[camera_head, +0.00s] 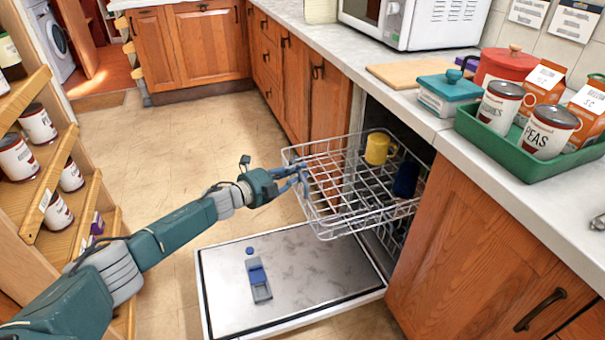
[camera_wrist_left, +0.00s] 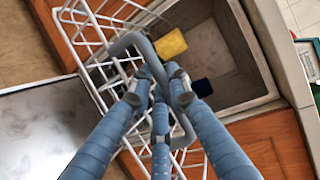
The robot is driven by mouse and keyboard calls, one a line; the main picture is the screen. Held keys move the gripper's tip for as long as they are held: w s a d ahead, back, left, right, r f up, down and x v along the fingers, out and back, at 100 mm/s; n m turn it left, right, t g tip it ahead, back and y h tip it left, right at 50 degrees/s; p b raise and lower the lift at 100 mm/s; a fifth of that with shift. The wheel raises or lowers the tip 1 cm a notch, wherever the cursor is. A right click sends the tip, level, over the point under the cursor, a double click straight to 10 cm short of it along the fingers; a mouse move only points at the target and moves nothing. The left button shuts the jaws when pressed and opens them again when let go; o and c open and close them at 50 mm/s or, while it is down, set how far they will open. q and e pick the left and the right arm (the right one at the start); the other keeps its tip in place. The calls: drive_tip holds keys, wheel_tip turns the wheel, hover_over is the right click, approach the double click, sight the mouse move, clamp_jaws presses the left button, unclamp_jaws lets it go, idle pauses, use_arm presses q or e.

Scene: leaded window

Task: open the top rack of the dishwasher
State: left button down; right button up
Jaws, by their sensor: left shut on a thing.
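The top rack (camera_head: 345,205) is a white wire basket. It is slid well out of the dishwasher, over the lowered door (camera_head: 320,275). A yellow mug (camera_head: 376,149) and a dark blue mug (camera_head: 406,180) are in it, towards the back. My left gripper (camera_head: 301,176) is at the rack's front left edge. In the left wrist view, my left gripper (camera_wrist_left: 160,97) has its fingers closed around the rack's grey handle (camera_wrist_left: 128,42). My right gripper is not in view.
The dishwasher door lies flat, low over the floor. A wooden shelf with cans (camera_head: 38,125) stands at the left. Wooden cabinets (camera_head: 470,245) flank the dishwasher. A green tray (camera_head: 510,155) is on the counter above. The floor between shelf and cabinets is clear.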

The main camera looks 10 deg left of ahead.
use_arm(q)
drive_tip(key=shift+d, duration=0.1)
drive_tip(key=c, duration=1.6)
unclamp_jaws()
drive_tip(key=shift+c, duration=0.2)
drive_tip(key=shift+s+a, duration=0.25)
drive_tip(key=v, duration=1.1)
drive_tip(key=shift+s, duration=0.3)
